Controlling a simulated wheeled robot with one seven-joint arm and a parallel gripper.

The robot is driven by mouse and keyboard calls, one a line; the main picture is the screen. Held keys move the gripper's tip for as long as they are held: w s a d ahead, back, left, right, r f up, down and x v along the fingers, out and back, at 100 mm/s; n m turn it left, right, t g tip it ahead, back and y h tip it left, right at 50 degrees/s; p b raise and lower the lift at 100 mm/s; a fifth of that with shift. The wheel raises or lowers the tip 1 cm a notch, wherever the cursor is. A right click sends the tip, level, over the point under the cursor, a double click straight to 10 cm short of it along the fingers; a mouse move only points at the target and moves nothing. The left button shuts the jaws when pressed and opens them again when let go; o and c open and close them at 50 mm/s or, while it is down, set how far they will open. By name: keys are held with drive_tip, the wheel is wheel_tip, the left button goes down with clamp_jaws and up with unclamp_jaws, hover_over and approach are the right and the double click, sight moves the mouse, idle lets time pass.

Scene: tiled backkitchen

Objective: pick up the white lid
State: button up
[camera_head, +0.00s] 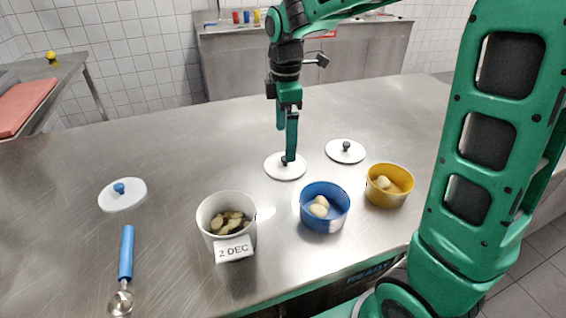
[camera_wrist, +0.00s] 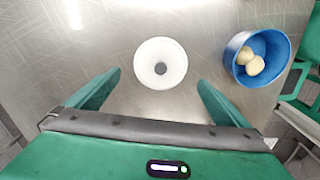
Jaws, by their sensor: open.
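A white lid (camera_head: 283,174) with a dark knob lies flat on the steel table, below my gripper (camera_head: 287,143). My gripper is open, pointing down with nothing between its fingers; one fingertip covers part of the knob in the head view. In the wrist view the round white lid (camera_wrist: 147,59) shows whole, centred between the open fingers (camera_wrist: 158,79). Two more white lids lie apart: one with a dark knob (camera_head: 345,153) to the right, one with a blue knob (camera_head: 122,199) at the far left.
A white tub (camera_head: 207,222) labelled "2 DEC" holds sliced food. A blue bowl (camera_head: 324,221) and a yellow bowl (camera_head: 388,197) hold pale round pieces. The blue bowl also shows in the wrist view (camera_wrist: 238,76). A blue-handled scoop (camera_head: 126,253) lies front left. The table behind the lids is clear.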

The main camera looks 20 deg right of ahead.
drive_tip(key=shift+d+f, duration=0.1)
drive_tip(key=shift+f, duration=3.65)
drive_tip(key=c, duration=0.8)
drive_tip(key=shift+r, duration=0.1)
